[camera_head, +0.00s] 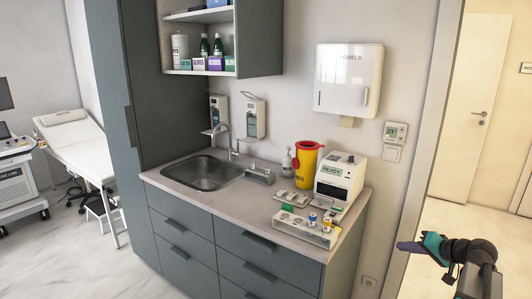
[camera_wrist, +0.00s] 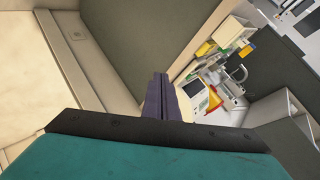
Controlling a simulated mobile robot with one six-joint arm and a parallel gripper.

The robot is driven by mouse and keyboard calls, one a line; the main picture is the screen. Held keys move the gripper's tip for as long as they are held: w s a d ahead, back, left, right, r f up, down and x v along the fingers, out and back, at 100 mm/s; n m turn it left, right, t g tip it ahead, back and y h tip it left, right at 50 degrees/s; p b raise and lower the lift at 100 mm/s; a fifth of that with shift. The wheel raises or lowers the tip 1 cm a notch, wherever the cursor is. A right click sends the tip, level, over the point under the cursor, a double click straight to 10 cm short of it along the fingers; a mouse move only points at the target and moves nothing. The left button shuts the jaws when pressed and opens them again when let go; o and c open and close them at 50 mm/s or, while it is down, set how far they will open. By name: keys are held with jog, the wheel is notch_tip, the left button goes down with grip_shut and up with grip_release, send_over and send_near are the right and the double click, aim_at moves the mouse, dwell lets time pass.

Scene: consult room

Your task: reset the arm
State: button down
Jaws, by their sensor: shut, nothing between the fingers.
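My gripper (camera_head: 408,246) is at the lower right of the head view, in front of the doorway and to the right of the counter. It points left, with its dark fingers together. In the wrist view the fingers (camera_wrist: 160,98) are closed against each other with nothing between them. The teal gripper body fills the bottom of that view. My gripper appears apart from the counter and the things on it.
A counter (camera_head: 262,215) holds a sink (camera_head: 203,172), a yellow container (camera_head: 305,168), a white device (camera_head: 340,177) reading READY and a tray (camera_head: 300,228) with small vials. A towel dispenser (camera_head: 347,80) hangs above. The open doorway shows bare floor (camera_head: 440,225).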

jog(key=s+a+f+n+g, duration=0.1)
jog(key=s+a+f+g, duration=0.2)
jog(key=a+f, duration=0.7)
jog(key=s+a+f+g+y, duration=0.1)
jog(key=s+a+f+g, duration=0.2)
jog(key=a+f, duration=0.6)
jog(key=s+a+f+n+g, duration=0.1)
jog(key=s+a+f+g, duration=0.25)
jog(key=a+f, duration=0.65)
jog(key=s+a+f+n+g+h, duration=0.2)
jog(key=s+a+f+g, duration=0.1)
jog(key=s+f, duration=0.7)
jog(key=s+a+f+n+g+h, duration=0.2)
jog(key=s+f, duration=0.8)
jog(key=s, duration=0.8)
jog(key=a+g+h, duration=0.1)
jog(key=a+g, duration=0.1)
jog(key=shift+s+a+n, duration=0.25)
jog(key=shift+a+n, duration=0.05)
jog(key=shift+a, duration=0.1)
